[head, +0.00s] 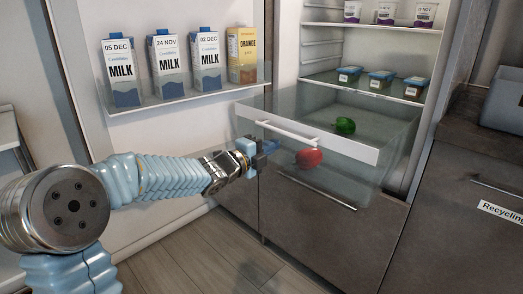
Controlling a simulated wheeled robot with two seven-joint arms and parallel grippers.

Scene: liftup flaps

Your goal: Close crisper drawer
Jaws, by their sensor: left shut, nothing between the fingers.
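The crisper drawer (357,148) is a clear bin with a pale front panel and a white bar handle. It is pulled out from the bottom of the open fridge. A green pepper (345,126) and a red pepper (309,158) show in it. My left gripper (268,147) is shut and empty, near the left end of the drawer front, close to the handle (290,133). I cannot tell whether it touches the drawer. My right gripper is not in view.
The open fridge door at the left holds several cartons (166,68) on its shelf (180,101). Fridge shelves (365,84) above the drawer hold small tubs and yogurt cups. A lower drawer front with a handle (312,192) is beneath. A dark counter (480,130) stands right.

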